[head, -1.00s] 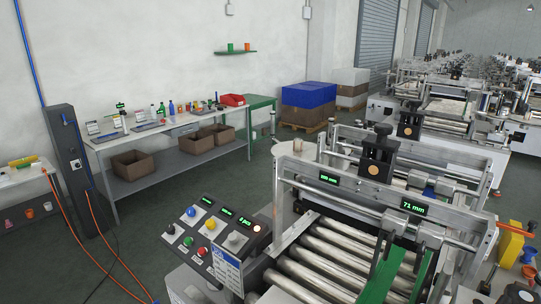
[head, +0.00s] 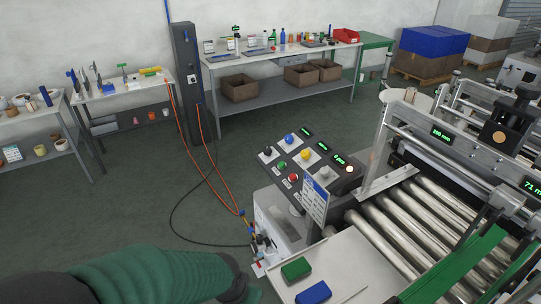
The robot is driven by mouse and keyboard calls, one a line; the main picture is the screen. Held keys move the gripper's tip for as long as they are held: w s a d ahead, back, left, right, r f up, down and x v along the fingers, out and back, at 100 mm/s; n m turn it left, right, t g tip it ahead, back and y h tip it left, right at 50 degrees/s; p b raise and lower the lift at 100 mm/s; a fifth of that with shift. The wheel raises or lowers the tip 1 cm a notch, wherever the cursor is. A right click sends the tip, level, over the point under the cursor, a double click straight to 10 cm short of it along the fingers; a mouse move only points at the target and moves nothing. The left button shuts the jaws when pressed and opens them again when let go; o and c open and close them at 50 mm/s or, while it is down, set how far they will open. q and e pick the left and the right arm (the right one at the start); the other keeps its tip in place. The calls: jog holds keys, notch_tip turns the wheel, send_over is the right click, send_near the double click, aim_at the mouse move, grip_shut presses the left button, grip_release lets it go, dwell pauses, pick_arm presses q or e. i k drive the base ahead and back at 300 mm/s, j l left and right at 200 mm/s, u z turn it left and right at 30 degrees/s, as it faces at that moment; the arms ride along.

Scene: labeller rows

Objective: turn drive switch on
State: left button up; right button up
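The control panel (head: 300,165) of the labelling machine is near the middle of the head view. It carries a small black switch (head: 267,151) at its left end, a blue button (head: 289,139), a yellow button (head: 306,154), a green button (head: 282,164), a red button (head: 293,177), a grey knob (head: 325,173) and a lit lamp (head: 350,169). The labels are too small to read, so I cannot tell which control is the drive switch. My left arm's green sleeve enters at the bottom left, below the panel and apart from it. No fingers of either gripper show.
Metal rollers (head: 425,225) lie right of the panel. A white plate (head: 345,262) in front bears a green block (head: 296,268) and a blue block (head: 313,292). Orange hoses (head: 218,180) run from a dark post (head: 187,85) to fittings left of the machine. Open floor lies left.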

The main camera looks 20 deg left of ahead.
aim_at(267, 151)
jog(key=i+j+z, duration=0.1)
jog(key=j, duration=0.55)
jog(key=i+j+z, duration=0.1)
jog(key=j, duration=0.5)
jog(key=i+j+z, duration=0.1)
jog(key=j, duration=0.55)
jog(key=i+j+z, duration=0.1)
jog(key=j, duration=0.55)
jog(key=i+j, duration=0.2)
jog(key=j, duration=0.15)
jog(key=i+j+z, duration=0.15)
jog(key=i+j, duration=0.2)
jog(key=j, duration=0.3)
jog(key=i+j+z, duration=0.1)
jog(key=j, duration=0.25)
jog(key=i+j+z, duration=0.1)
jog(key=i+j, duration=0.3)
jog(key=j, duration=0.35)
jog(key=z, duration=0.05)
